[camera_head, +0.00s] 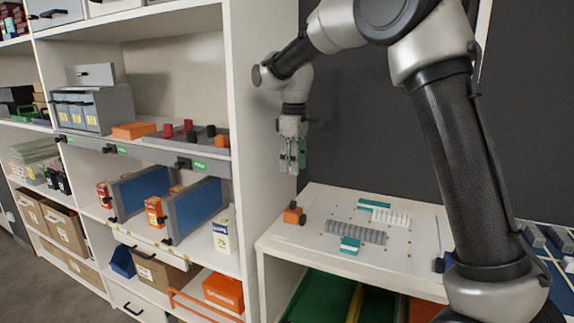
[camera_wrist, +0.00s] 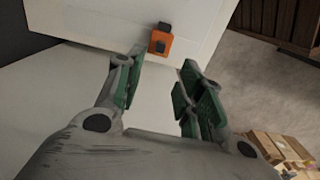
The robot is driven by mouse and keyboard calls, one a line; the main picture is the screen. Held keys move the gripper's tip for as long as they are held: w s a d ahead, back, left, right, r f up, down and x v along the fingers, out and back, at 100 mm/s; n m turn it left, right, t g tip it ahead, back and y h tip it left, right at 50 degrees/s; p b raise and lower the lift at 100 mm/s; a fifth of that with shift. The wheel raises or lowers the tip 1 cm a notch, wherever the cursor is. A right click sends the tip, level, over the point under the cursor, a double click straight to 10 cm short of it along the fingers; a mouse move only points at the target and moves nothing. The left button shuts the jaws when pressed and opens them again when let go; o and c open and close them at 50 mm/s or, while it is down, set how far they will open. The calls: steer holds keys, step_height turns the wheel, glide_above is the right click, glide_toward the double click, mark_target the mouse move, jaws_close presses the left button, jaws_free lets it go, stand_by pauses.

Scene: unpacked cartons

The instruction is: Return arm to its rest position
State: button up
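My gripper (camera_head: 291,155) hangs at the end of my bent arm, above the left end of the white worktop, close to the shelf's side panel. It points downward in the head view. In the wrist view my gripper (camera_wrist: 158,85) has its two green-padded fingers apart with nothing between them. An orange block with a black knob (camera_head: 294,213) sits on the worktop's left corner below it. The same orange block (camera_wrist: 160,42) shows beyond the fingertips in the wrist view.
The white worktop (camera_head: 290,250) carries grey ribbed and teal parts. A white shelf unit (camera_head: 249,130) with boxes and blue dividers (camera_head: 195,209) stands at left. A dark wall panel (camera_head: 360,130) is behind my arm. Cardboard boxes (camera_wrist: 275,148) stand on the floor.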

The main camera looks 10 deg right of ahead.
steer(key=s+d+r+m+t, duration=0.1)
steer(key=s+d+m, duration=0.2)
steer(key=s+d, duration=0.4)
steer(key=s+d+m+t, duration=0.2)
steer(key=s+d+m, duration=0.2)
steer(key=s, duration=1.1)
steer(key=s+d+r+m+t, duration=0.1)
steer(key=s+d+m, duration=0.3)
steer(key=s+d, duration=0.6)
steer(key=shift+s+d+r, duration=0.3)
steer(key=shift+s+d, duration=0.05)
steer(key=shift+s, duration=0.7)
